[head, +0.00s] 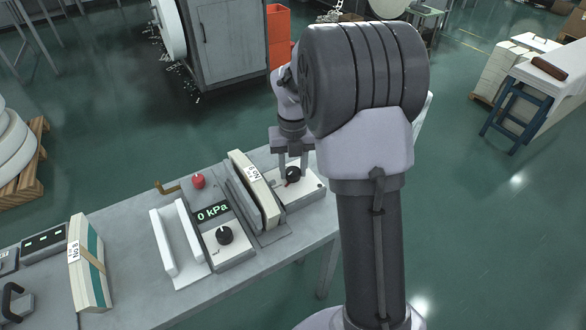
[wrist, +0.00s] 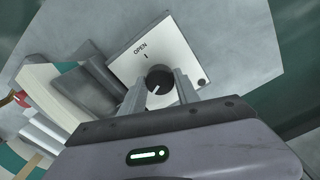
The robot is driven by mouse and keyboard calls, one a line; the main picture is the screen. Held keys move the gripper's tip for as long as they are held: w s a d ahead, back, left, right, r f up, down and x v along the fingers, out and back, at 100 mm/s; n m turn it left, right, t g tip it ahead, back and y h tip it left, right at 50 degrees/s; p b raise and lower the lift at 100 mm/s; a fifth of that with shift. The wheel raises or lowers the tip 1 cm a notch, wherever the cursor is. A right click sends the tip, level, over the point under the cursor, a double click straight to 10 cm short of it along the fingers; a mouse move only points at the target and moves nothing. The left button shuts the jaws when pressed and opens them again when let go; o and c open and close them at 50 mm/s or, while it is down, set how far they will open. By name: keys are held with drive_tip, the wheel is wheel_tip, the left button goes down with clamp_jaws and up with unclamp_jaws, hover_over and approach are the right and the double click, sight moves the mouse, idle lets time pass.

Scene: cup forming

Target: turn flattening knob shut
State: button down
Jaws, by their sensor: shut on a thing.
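A black round knob (head: 293,174) sits on a white panel (head: 310,190) at the right end of the bench unit. In the wrist view the same knob (wrist: 158,79) carries a white pointer line, and the panel (wrist: 180,50) bears the word OPEN with a short tick. The pointer line slants and does not point at the tick. My gripper (head: 293,164) comes down from above, with one finger on each side of the knob. In the wrist view my gripper (wrist: 159,88) is shut on the knob; the fingers partly cover its sides.
Left of the knob stands a cream block (head: 256,190) labelled No, held in a grey fixture. Further left are a 0 kPa display (head: 212,213), a second black knob (head: 225,235) and a red button (head: 198,181). Another labelled block (head: 88,262) lies on the bench (head: 135,240).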

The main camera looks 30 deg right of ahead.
sight(293, 170)
drive_tip(key=shift+r+m, duration=0.1)
drive_tip(key=shift+m, duration=0.5)
drive_tip(key=c, duration=0.9)
unclamp_jaws()
wheel_tip(293, 170, up, 17)
drive_tip(key=p, duration=0.8)
drive_tip(key=shift+r, duration=0.15)
